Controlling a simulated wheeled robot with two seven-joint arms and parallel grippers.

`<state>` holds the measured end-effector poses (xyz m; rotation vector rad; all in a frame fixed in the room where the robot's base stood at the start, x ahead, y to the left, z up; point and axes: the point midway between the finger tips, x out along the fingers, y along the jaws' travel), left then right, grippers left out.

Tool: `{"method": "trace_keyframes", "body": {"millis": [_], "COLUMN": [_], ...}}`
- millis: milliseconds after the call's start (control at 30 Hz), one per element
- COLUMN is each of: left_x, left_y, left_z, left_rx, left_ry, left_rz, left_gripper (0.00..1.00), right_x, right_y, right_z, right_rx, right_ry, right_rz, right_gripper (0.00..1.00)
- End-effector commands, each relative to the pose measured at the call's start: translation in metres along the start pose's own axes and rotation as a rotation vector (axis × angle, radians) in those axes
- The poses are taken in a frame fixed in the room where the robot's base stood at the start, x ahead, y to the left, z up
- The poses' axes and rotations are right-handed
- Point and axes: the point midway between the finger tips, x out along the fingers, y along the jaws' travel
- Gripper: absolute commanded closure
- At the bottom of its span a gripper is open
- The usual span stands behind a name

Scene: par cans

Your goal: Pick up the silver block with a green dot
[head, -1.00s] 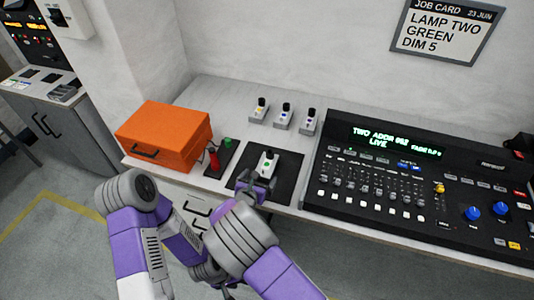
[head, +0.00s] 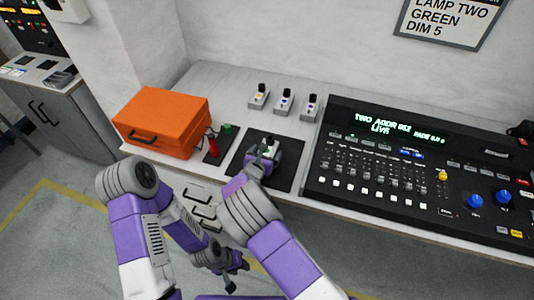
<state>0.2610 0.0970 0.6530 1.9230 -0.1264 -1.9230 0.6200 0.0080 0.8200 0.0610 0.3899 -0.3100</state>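The silver block with a green dot (head: 270,144) stands on a black mat (head: 287,178) on the bench, with a black knob on top. My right gripper (head: 264,155) is at the block from the near side and hides most of it, with its fingers around its sides. Whether they press on it cannot be seen. The green dot is mostly covered. My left gripper (head: 236,276) hangs low in front of the bench, over the floor, with its fingers apart and nothing between them.
Several similar silver blocks stand behind the mat, one with a blue mark (head: 285,104). A lighting console (head: 420,175) is close on the right.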

Motion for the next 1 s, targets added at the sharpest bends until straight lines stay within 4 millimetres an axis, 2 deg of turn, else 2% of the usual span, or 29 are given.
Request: {"method": "trace_keyframes", "body": {"millis": [33,400,467,667,767,1000], "left_x": [0.000,0.000,0.000,0.000,-0.002,-0.014], "left_y": [0.000,0.000,0.000,0.000,0.001,0.005], "left_z": [0.000,0.000,0.000,0.000,0.000,0.001], "left_rx": [0.000,0.000,0.000,0.000,0.000,0.000], "left_ry": [0.000,0.000,0.000,0.000,0.000,0.000], "left_rz": [0.000,0.000,0.000,0.000,0.000,0.000], "left_gripper": [0.62,0.62,0.62,0.62,0.62,0.62], "right_x": [0.000,0.000,0.000,-0.001,-0.003,-0.021], "right_y": [0.000,0.000,0.001,0.001,0.001,0.001], "right_z": [0.000,0.000,0.002,0.003,0.009,0.051], "right_rx": [0.000,0.001,0.002,0.003,0.004,0.007], "right_ry": [0.000,0.000,-0.005,-0.005,-0.006,-0.007], "right_rz": [0.000,0.000,0.000,0.000,0.001,0.002], "right_gripper": [0.17,0.74,0.80,0.81,0.81,0.81]}}
